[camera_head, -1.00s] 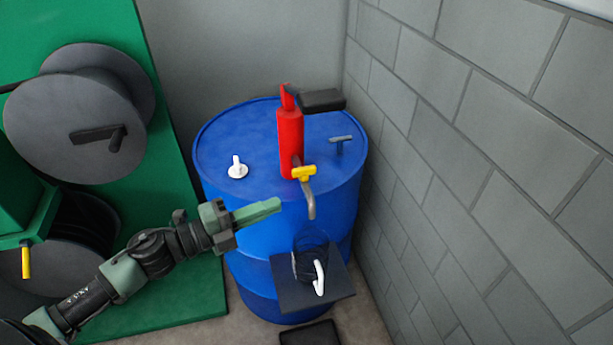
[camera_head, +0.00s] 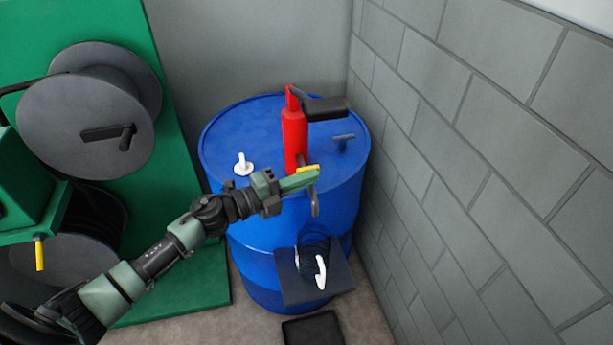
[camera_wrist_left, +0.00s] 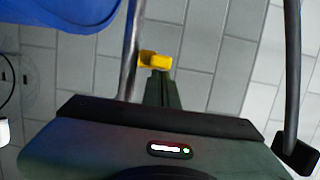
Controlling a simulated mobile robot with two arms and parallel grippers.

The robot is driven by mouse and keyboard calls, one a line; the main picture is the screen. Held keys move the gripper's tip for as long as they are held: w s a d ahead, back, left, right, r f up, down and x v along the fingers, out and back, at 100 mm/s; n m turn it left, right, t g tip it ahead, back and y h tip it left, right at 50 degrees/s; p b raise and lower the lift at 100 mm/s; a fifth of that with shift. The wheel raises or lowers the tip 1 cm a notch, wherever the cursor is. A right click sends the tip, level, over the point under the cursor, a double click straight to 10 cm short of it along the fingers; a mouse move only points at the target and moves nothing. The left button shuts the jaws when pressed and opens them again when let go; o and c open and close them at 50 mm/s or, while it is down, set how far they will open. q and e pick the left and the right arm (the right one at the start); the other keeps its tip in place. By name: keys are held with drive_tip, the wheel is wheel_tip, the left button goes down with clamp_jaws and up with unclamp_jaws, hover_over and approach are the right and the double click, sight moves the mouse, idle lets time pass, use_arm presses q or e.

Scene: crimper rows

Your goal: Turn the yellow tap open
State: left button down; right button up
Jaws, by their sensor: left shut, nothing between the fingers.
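The yellow tap handle (camera_head: 309,168) sits on a grey spout (camera_head: 315,200) that comes from the red pump (camera_head: 294,140) on the blue drum (camera_head: 225,140). My left gripper (camera_head: 300,181) is shut and empty, its green fingers pointing right, and it covers part of the yellow handle in the head view. In the left wrist view the yellow handle (camera_wrist_left: 155,60) is just beyond the tips of my shut fingers, beside the grey pipe (camera_wrist_left: 131,50). I cannot tell whether the fingertips touch it. My right gripper is not in view.
A dark shelf (camera_head: 290,288) with a jug with a white handle (camera_head: 321,272) is below the spout. A block wall (camera_head: 480,180) closes the right. Green reel stand (camera_head: 185,200) is left.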

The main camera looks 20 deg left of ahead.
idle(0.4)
use_arm(q)
drive_tip(key=shift+d+r+p, duration=0.1)
drive_tip(key=shift+p, duration=0.2)
drive_tip(key=shift+n+t+y, duration=0.4)
drive_tip(key=shift+y, duration=0.1)
